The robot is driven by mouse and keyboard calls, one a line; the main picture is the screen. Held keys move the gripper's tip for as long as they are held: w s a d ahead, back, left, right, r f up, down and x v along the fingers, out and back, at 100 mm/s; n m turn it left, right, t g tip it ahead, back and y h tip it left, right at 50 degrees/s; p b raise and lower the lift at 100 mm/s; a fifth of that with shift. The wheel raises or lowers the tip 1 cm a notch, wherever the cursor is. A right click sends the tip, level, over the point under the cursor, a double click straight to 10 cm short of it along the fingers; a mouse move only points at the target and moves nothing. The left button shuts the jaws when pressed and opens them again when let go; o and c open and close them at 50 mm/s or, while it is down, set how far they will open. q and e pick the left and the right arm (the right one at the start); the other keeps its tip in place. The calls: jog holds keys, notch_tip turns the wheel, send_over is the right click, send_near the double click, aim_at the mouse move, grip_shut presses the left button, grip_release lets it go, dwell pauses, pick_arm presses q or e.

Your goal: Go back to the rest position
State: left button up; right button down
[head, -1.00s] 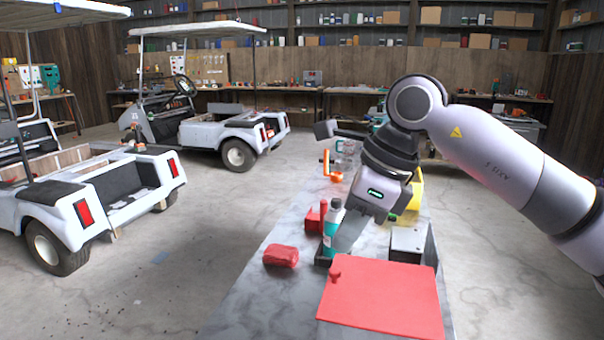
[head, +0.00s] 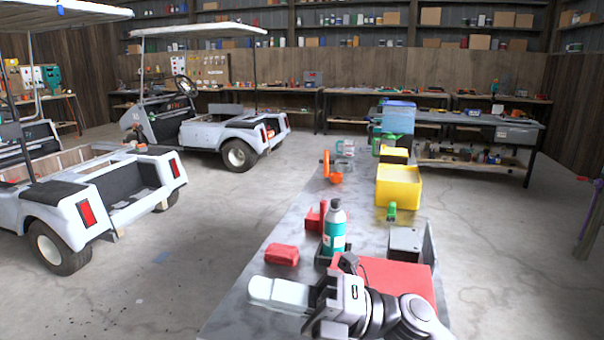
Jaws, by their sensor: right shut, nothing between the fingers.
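My right gripper (head: 262,292) is low at the bottom of the head view, its fingers pointing left. It is shut and empty. It shows over the near end of the grey workbench (head: 225,312) and its wrist covers part of the red mat (head: 408,275). A red cloth-like bundle (head: 282,255) lies just beyond the fingers, apart from them in the picture. A teal bottle with a grey cap (head: 334,232) stands upright behind the wrist. My left gripper is not in view.
A grey box (head: 404,240), a yellow bin (head: 398,188) and an orange tool (head: 331,172) are farther along the workbench. White carts (head: 215,133) stand at the left. Open concrete floor (head: 205,215) lies left of the workbench, and more lies right of it.

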jog(key=w+d+f+m+t+h, duration=0.1)
jog(key=d+f+m+t+h, duration=0.7)
jog(key=m, duration=0.6)
jog(key=w+d+f+m+t+h, duration=0.2)
jog(key=d+f+m+t+h, duration=0.3)
jog(key=f+m+t, duration=0.8)
jog(key=s+d+f+m+g+h, duration=0.3)
jog(key=s+d+f+m+g, duration=0.2)
jog(key=s+f, duration=0.3)
jog(key=s+d+f+m+g+h+p, duration=0.1)
jog(key=s+d+f+m+g+h, duration=0.2)
jog(key=s+d+f+m, duration=0.3)
notch_tip(320, 180, down, 2)
jog(key=shift+s+g, duration=0.9)
jog(key=shift+s, duration=0.2)
